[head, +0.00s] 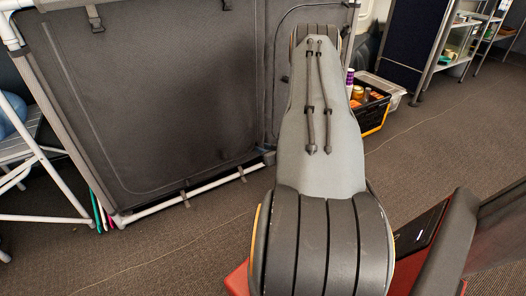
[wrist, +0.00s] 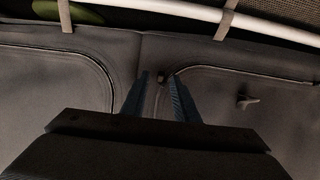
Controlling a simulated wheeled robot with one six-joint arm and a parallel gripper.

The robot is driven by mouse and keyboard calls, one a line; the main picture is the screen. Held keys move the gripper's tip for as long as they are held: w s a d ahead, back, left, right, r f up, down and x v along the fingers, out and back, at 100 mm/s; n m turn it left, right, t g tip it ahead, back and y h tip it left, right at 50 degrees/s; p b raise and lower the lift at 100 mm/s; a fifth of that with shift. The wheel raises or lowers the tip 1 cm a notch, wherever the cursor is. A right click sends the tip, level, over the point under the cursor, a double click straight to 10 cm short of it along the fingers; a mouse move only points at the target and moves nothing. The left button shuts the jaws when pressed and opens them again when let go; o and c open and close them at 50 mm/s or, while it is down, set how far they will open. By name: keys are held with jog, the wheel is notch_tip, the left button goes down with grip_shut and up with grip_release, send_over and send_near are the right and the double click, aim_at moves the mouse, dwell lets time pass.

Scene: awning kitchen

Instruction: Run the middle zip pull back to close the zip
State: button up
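The dark grey fabric front has curved zip lines, seen in the wrist view as a left zip (wrist: 100,62) and a right zip (wrist: 230,73). A small dark zip pull (wrist: 161,78) sits near the middle, where the two panels meet. My gripper (wrist: 160,88) is open, with its two blue fingers apart on either side of that pull; I cannot tell whether they touch it. Another pull (wrist: 247,101) hangs on the right panel. In the head view my arm hides most of the gripper and the middle pull.
A white frame bar (head: 190,195) runs along the fabric's lower edge, held by straps. A black crate of goods (head: 372,112) stands on the floor to the right. A white folding chair (head: 35,150) is at the left. The carpet (head: 170,250) in front is mostly clear.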

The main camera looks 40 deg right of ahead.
grip_shut()
dwell(1.4)
